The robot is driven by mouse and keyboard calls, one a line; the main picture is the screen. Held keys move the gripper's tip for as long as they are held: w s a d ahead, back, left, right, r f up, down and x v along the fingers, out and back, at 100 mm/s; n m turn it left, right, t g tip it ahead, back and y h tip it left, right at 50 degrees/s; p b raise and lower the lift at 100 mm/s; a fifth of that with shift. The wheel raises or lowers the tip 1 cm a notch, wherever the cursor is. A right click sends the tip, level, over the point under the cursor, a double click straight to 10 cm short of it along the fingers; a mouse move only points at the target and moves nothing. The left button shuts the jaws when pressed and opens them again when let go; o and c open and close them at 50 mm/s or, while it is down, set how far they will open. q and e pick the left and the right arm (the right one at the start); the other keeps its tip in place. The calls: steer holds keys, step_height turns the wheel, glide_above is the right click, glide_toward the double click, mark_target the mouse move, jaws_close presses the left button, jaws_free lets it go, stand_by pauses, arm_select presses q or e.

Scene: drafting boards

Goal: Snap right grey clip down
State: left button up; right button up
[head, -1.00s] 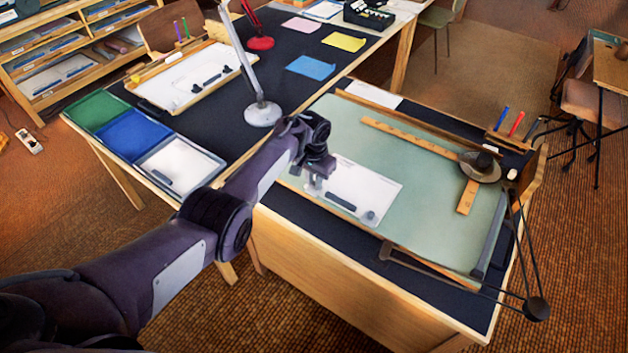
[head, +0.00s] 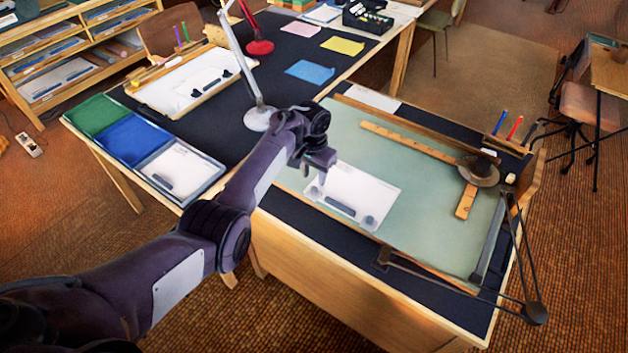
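A white sheet (head: 362,191) lies on the pale green drafting board (head: 430,225). A right grey clip (head: 371,221) sits at the sheet's lower right corner. A left grey clip (head: 313,191) sits at its lower left. A dark bar (head: 340,206) lies between them along the sheet's lower edge. Whether either clip is up or down is too small to tell. My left gripper (head: 318,172) is above the sheet's upper left part, apart from the right clip and up and left of it. Its fingers are mostly hidden, so its opening is unclear. My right gripper is not in view.
A wooden T-square (head: 420,144) lies across the board with a dark round weight (head: 478,172) on it. A jointed black arm (head: 520,250) stands at the right edge. A lamp base (head: 259,118) and coloured trays (head: 133,139) are on the left table.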

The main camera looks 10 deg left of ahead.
mark_target(314, 189)
arm_select(q)
steer(key=shift+r, duration=1.5)
